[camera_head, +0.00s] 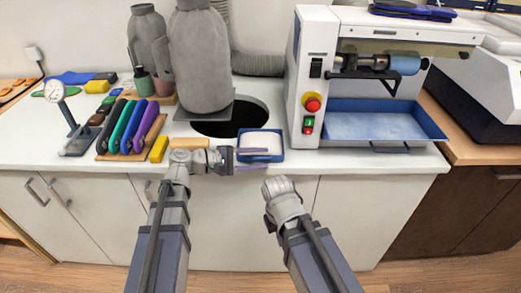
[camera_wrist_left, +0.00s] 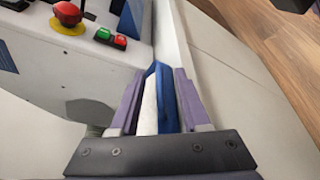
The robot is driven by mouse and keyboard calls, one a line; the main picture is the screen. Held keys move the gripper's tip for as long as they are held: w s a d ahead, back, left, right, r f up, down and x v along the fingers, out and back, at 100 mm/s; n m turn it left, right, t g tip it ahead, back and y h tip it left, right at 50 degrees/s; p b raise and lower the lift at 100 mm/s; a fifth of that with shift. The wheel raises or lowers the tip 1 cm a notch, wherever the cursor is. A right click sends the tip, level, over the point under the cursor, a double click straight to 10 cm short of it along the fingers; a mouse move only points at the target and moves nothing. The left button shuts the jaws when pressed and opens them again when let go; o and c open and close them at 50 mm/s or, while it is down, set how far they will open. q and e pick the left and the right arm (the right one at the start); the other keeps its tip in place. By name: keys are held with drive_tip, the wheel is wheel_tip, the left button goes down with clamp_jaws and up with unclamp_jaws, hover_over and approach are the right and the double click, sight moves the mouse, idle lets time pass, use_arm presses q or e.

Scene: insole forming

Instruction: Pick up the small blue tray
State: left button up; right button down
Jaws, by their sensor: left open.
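The small blue tray (camera_head: 260,157), with something white in it, sits at the counter's front edge, left of the white machine. My left gripper (camera_head: 250,159) reaches in from the left, its fingers pointing right at the tray's front side. In the left wrist view the tray's blue wall (camera_wrist_left: 168,100) and a white strip lie between the two open fingers of the left gripper (camera_wrist_left: 158,98). Whether either finger touches the tray I cannot tell. My right arm ends low in front of the counter, and its fingers do not show.
The white machine (camera_head: 314,60), with red and green buttons and a larger blue tray (camera_head: 375,125), stands just right. A round hole (camera_head: 235,120) and a grey covered form (camera_head: 200,60) are behind.

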use_arm(q)
drive_tip(key=shift+w+d+f, duration=0.1)
drive_tip(key=shift+w+d, duration=0.1)
drive_tip(key=shift+d, duration=0.3)
clamp_jaws()
idle(1.1)
